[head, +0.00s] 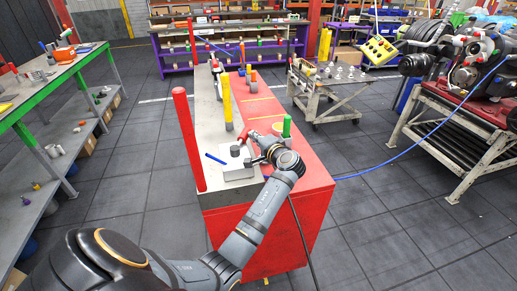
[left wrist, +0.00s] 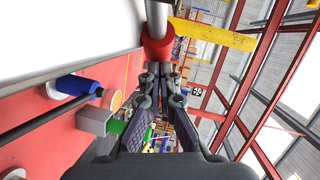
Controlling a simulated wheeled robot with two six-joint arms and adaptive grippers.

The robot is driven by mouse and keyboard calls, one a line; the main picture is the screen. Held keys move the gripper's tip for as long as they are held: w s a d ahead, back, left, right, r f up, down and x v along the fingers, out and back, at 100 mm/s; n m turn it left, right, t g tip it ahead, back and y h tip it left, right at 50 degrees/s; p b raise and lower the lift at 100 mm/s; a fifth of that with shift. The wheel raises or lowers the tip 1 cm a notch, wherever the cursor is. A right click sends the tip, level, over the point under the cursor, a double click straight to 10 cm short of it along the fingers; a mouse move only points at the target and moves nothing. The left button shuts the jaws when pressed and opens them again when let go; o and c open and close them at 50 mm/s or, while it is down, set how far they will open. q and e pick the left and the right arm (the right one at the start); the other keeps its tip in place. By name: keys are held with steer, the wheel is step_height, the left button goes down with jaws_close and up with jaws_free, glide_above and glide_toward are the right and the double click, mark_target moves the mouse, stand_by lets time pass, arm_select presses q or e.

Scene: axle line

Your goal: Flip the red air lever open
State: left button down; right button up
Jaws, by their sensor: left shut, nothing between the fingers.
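A small red part (head: 243,134), which may be the air lever, shows on the bench beside my left gripper (head: 249,152). In the left wrist view a red collar or knob (left wrist: 157,43) on a grey shaft sits just past the tips of my left gripper (left wrist: 167,72). I cannot tell whether they touch. My left gripper is shut and empty, low over the red and grey bench. The lever's pivot and its exact position are hidden by the gripper and too small to tell. My right gripper is not in view.
The bench (head: 309,176) carries a tall red post (head: 187,135), a yellow post (head: 227,100), a green post (head: 287,126), a blue pen-like item (head: 215,158) and a grey block (head: 238,173). A blue hose (head: 400,157) runs right to a red cart (head: 450,108). Floor is clear around the bench.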

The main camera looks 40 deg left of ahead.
mark_target(246, 133)
arm_select(q)
steer(key=shift+w+a+f+n+g+y+b, duration=0.15)
steer(key=shift+a+n+g+y+b, duration=0.1)
steer(key=shift+a+n+g+b, duration=0.25)
steer(key=shift+s+a+f+n+g+y+b, duration=0.15)
steer(key=shift+a+n+g+y+b, duration=0.2)
steer(key=shift+g, duration=0.35)
steer(key=shift+a+r+n+g+b, duration=0.15)
steer(key=shift+a+n+g+b, duration=0.35)
steer(key=shift+n+g, duration=0.35)
steer(key=shift+s+a+n+g, duration=0.1)
steer(key=shift+a+n+g, duration=0.25)
steer(key=shift+g, duration=0.3)
steer(key=shift+s+a+r+b, duration=0.1)
steer(key=shift+s+a+b, duration=0.05)
steer(key=shift+a+b, duration=0.3)
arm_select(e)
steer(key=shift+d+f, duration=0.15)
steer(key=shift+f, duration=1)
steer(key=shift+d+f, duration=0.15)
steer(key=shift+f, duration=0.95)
